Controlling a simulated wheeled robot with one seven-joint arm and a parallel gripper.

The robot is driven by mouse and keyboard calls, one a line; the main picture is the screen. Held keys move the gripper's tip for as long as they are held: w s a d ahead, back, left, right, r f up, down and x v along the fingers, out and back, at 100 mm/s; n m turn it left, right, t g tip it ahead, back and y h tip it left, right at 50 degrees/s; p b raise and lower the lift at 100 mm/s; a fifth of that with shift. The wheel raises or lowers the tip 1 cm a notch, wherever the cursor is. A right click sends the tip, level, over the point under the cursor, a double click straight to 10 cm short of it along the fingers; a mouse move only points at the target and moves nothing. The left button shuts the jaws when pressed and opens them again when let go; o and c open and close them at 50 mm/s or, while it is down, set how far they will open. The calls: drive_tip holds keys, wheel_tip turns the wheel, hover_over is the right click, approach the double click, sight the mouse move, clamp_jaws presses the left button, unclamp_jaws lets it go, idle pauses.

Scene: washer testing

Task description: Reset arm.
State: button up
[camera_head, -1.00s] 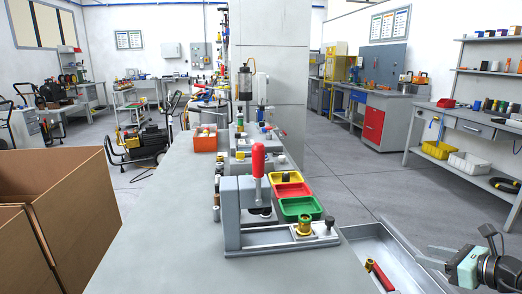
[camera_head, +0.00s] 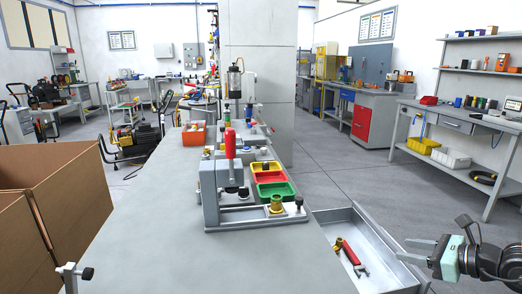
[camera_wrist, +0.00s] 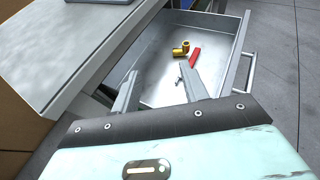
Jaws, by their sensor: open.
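My gripper (camera_head: 405,250) is at the lower right of the head view, beside the open drawer. Its two fingers are apart with nothing between them; they also show in the wrist view (camera_wrist: 158,70). The grey metal drawer (camera_head: 375,235) is pulled out from the workbench. Inside lies a brass valve (camera_wrist: 181,48) with a red handle (camera_wrist: 195,54), past my fingertips in the wrist view and not touched.
The grey workbench (camera_head: 150,245) carries a press fixture with a red lever (camera_head: 230,143), a brass fitting (camera_head: 276,203) and coloured trays (camera_head: 272,190). Cardboard boxes (camera_head: 75,205) stand at the left. A clamp (camera_head: 72,277) sits at the bench's near-left edge. The right floor is open.

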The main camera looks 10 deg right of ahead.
drive_tip(key=s+a+n+g+y+b, duration=0.1)
drive_tip(key=s+a+n+g, duration=0.1)
drive_tip(key=a, duration=0.5)
drive_tip(key=s+a+r+n+g+y+b, duration=0.1)
drive_tip(key=s+a+n+g, duration=0.2)
drive_tip(key=a+n, duration=0.4)
drive_tip(key=s+a+n+g+y+b, duration=0.1)
drive_tip(key=s+a+n+g, duration=0.1)
drive_tip(key=a+n+g, duration=0.3)
drive_tip(key=shift+s+a+r+y+b, duration=0.1)
drive_tip(key=shift+a+r+y+b, duration=0.1)
drive_tip(key=shift+a, duration=0.3)
drive_tip(key=shift+s+a+r+y+b, duration=0.1)
drive_tip(key=shift+a+y+b, duration=0.1)
drive_tip(key=shift+a, duration=0.25)
drive_tip(key=s+a+f+n+g+h+b, duration=0.1)
drive_tip(key=s+a+n+h+b, duration=0.3)
drive_tip(key=s+n, duration=0.5)
drive_tip(key=s+a+n+h+b, duration=0.2)
drive_tip(key=s+a+n+h, duration=0.3)
drive_tip(key=n, duration=0.8)
wheel_tip(320, 180, up, 20)
drive_tip(key=h+p, duration=0.1)
drive_tip(key=p, duration=1.9)
drive_tip(key=shift+s+d+f, duration=0.25)
drive_tip(key=shift+s+d, duration=0.05)
drive_tip(key=shift+d, duration=0.1)
drive_tip(key=shift+c, duration=0.3)
